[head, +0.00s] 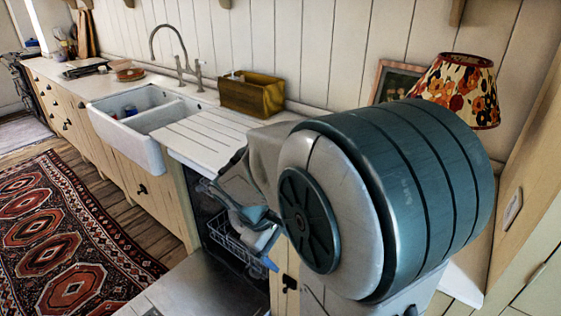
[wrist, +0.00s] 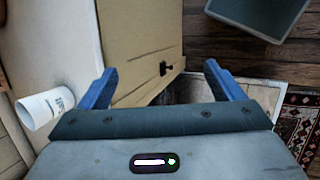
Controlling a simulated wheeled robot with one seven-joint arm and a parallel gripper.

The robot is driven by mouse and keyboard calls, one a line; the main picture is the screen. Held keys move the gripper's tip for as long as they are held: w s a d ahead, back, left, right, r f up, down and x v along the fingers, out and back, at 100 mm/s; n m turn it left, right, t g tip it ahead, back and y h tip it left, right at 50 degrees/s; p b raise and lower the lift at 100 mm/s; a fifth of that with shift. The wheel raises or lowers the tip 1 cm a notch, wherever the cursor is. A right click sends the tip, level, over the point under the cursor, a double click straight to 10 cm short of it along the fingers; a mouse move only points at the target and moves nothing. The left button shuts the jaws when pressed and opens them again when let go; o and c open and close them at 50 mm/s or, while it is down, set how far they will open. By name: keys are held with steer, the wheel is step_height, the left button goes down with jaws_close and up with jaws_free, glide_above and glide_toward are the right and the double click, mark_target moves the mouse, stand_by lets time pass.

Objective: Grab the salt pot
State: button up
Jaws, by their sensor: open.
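A white cylindrical pot (wrist: 45,108) with dark lettering shows at the left of the wrist view; it looks like the salt pot, but I cannot read the word. It appears tilted in this view, near a pale surface (wrist: 60,45). My gripper (wrist: 160,68) is open, with its two blue fingers wide apart and nothing between them. The pot is outside the fingers, to the left of the left finger, and apart from it. In the head view I cannot see the pot; my arm covers much of the right side.
An open dishwasher with a rack (head: 232,240) lies below my arm. A white sink (head: 140,118), a wooden box (head: 252,96) and a floral lampshade (head: 456,88) are along the counter. A patterned rug (head: 62,245) covers the floor at left. A dark bin-like container (wrist: 260,15) shows in the wrist view.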

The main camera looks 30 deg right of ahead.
steer(key=w+d+f+n+t+h+p, duration=0.1)
steer(key=w+d+n+h, duration=0.3)
steer(key=w+n, duration=0.1)
steer(key=w+d+f+n+t+h+p, duration=0.1)
steer(key=w+d+n+h, duration=0.3)
steer(key=w, duration=0.4)
steer(key=w+d+f+n+t+h+p, duration=0.1)
steer(key=w+d+n+h+p, duration=0.1)
steer(key=w+d+n+h, duration=0.2)
steer(key=shift+w+d+f+n+t+h, duration=0.2)
steer(key=shift+w+d+n, duration=0.1)
steer(key=shift+w+n, duration=0.4)
steer(key=shift+w+d+f+n+t+h, duration=0.15)
steer(key=shift+w+d+n, duration=0.15)
steer(key=shift+w+n, duration=0.35)
steer(key=d, duration=0.2)
steer(key=w+d+p, duration=0.1)
steer(key=d, duration=0.5)
steer(key=shift+w+d+p, duration=0.15)
steer(key=shift+w+p, duration=0.05)
steer(key=shift+p, duration=0.15)
steer(key=d, duration=0.1)
steer(key=d+p, duration=0.1)
steer(key=d, duration=0.1)
steer(key=d+p, duration=0.1)
steer(key=d, duration=0.1)
steer(key=shift+w+d, duration=0.1)
steer(key=shift+w, duration=0.15)
steer(key=c, duration=1.1)
